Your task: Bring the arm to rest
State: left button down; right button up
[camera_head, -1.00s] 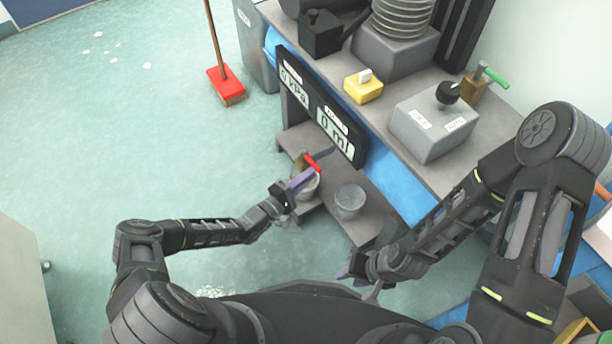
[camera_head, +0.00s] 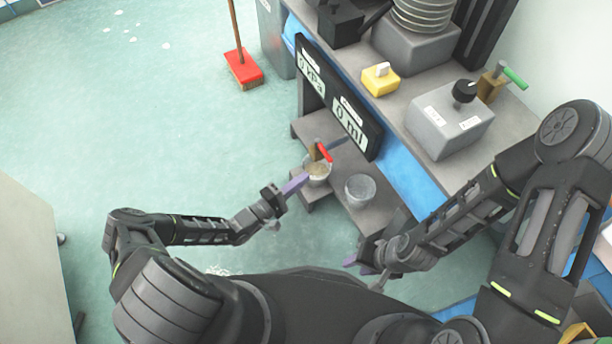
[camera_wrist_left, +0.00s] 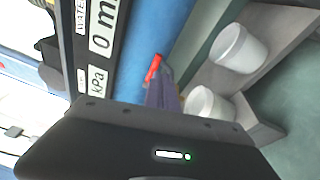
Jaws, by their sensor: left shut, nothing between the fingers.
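My left gripper (camera_head: 300,182) is shut and empty, with purple fingers pointing up and right. It is in front of the lower shelf, apart from the red-handled tap (camera_head: 324,152) in the head view. In the left wrist view the purple fingers (camera_wrist_left: 163,94) point toward the red handle (camera_wrist_left: 154,67). My right gripper (camera_head: 352,262) hangs low by the bench's near end, away from the cups. Its purple fingertips show only small, so I cannot tell if it is open.
A cup with brownish contents (camera_head: 318,172) stands under the tap. A second grey cup (camera_head: 360,189) stands beside it on the shelf. The display panel (camera_head: 340,98) hangs on the bench front above. Open green floor (camera_head: 140,130) lies left, with a red broom (camera_head: 243,70).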

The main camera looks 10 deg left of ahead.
dwell(0.4)
pick_arm(q)
jog(key=s+d+m+g+h, duration=0.2)
jog(key=s+d+m+g, duration=0.4)
jog(key=s+d+g, duration=0.75)
jog(key=s+a+m+g+y, duration=0.4)
jog(key=s+y, duration=0.3)
jog(key=s, duration=0.4)
jog(key=a+r+t+y+p, duration=0.1)
jog(key=a+r+t+p, duration=0.1)
jog(key=r+p, duration=0.8)
jog(key=a+r+t+y+p, duration=0.1)
jog(key=a+r+p, duration=0.1)
jog(key=r+p, duration=0.9)
notch_tip(320, 180, up, 5)
jog(key=shift+w+a+f+m+t, duration=0.2)
jog(key=shift+w+a+m+t, duration=0.1)
jog(key=shift+m+t, duration=0.1)
